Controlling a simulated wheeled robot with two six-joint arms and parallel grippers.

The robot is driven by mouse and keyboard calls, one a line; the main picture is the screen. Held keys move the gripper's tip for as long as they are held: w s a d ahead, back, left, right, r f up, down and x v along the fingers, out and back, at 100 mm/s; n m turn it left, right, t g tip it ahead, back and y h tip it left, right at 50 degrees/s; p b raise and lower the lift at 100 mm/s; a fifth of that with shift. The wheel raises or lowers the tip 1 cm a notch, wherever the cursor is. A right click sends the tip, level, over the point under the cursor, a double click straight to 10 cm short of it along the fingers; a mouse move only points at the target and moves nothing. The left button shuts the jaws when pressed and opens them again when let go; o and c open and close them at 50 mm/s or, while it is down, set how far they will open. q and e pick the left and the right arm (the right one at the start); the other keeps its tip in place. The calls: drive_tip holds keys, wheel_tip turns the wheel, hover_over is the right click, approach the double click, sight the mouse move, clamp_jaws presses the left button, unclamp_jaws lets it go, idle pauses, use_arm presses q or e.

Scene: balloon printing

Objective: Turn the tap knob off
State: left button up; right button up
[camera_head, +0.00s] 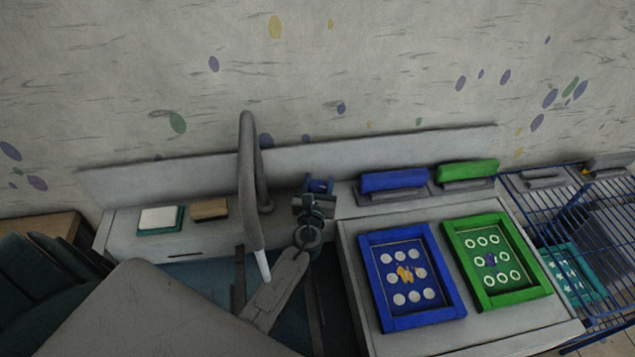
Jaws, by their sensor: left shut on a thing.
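The grey tap (249,180) rises from the back of the sink counter, with its tall curved neck bending toward me. A pale tip (263,265) shows at the spout's end; I cannot tell whether it is running water or part of the spout. The small blue tap knob (320,186) is right of the tap, near the back ledge. My left gripper (317,194) is shut on the knob and partly hides it. My left arm reaches up to it from the lower left, over the sink (205,278). My right gripper is not in view.
A sponge-like white block on a green base (160,219) and a brown block (209,210) lie left of the tap. Blue (374,292) and green (475,274) frames lie on the counter to the right. A blue wire cart (590,220) stands at the far right.

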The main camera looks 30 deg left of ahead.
use_arm(q)
drive_tip(key=m+t+h+b, duration=0.1)
drive_tip(key=m+h, duration=0.2)
drive_tip(key=h, duration=0.2)
drive_tip(key=m+h+b, duration=0.1)
drive_tip(key=h, duration=0.1)
drive_tip(key=shift+d+f+m, duration=0.15)
drive_tip(key=shift+m, duration=0.15)
drive_tip(key=m+h+b, duration=0.1)
drive_tip(key=h, duration=0.1)
drive_tip(key=m+g+h+b, duration=0.1)
drive_tip(key=h+b, duration=0.1)
drive_tip(key=m+h+b, duration=0.1)
drive_tip(key=b, duration=0.1)
drive_tip(key=shift+d+m+h, duration=0.25)
drive_tip(key=shift+m+h, duration=0.15)
drive_tip(key=shift+d+m+g+h+b, duration=0.15)
drive_tip(key=shift+m+g+h+b, duration=0.65)
drive_tip(key=shift+h+b, duration=0.35)
drive_tip(key=shift+r, duration=0.2)
drive_tip(key=o, duration=1)
drive_tip(key=shift+c, duration=0.2)
drive_tip(key=shift+w+d+f, duration=0.1)
